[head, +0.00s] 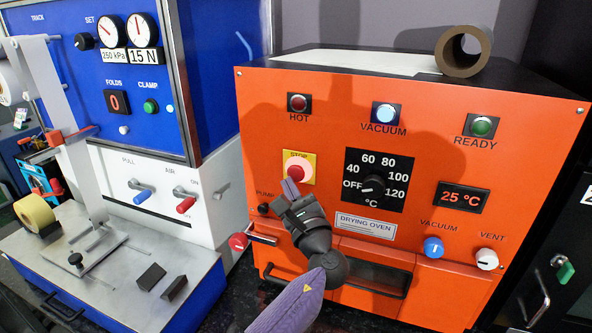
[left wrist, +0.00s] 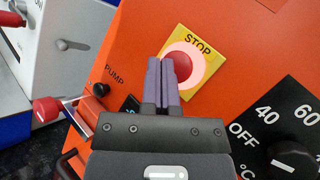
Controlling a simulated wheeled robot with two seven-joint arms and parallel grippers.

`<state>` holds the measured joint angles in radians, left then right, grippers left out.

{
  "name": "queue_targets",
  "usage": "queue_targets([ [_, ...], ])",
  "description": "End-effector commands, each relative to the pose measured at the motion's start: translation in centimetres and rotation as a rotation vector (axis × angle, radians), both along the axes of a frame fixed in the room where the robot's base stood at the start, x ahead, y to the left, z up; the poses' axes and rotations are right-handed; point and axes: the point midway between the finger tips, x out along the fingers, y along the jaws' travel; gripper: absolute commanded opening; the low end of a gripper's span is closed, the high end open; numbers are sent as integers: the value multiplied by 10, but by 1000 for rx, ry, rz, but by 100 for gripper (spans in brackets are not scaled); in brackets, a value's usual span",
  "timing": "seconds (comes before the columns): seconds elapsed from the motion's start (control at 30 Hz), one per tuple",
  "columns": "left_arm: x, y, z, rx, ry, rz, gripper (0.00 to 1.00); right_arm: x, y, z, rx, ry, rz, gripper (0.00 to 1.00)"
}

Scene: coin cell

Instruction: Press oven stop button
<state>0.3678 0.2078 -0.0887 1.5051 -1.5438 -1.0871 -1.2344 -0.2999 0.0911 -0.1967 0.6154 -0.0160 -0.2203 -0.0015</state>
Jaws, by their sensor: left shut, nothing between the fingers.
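The stop button (head: 298,171) is a red knob on a yellow plate marked STOP, on the orange front of the drying oven (head: 270,110). In the left wrist view the stop button (left wrist: 184,65) shows with a pale ring around its red centre. My left gripper (head: 290,187) is shut and empty, with its tips at the lower edge of the button in the head view. In the left wrist view the closed purple fingers (left wrist: 166,65) overlap the button's left part. I cannot tell whether they touch it. My right gripper is not in view.
The temperature dial (head: 372,189) and the 25 °C display (head: 463,197) are right of the button. A red-knobbed pump lever (head: 238,241) sticks out at lower left. A blue machine (head: 120,90) stands on the left. A cardboard ring (head: 464,51) lies on the oven top.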

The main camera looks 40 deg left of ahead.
Motion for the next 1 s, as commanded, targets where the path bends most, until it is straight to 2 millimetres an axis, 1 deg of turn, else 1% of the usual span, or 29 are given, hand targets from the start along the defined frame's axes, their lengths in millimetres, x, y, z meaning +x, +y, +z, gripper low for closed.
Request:
queue_targets([
  [0.1,-5,-2,2,0,1,0,0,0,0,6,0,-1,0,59],
  [0.3,-32,-10,4,0,1,0,0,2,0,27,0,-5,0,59],
  [0.5,-54,-17,2,0,1,-1,0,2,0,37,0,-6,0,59],
  [0.6,-57,-18,1,0,0,0,0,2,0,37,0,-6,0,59],
  [1.0,-57,-18,0,0,0,0,0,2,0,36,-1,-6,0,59],
])
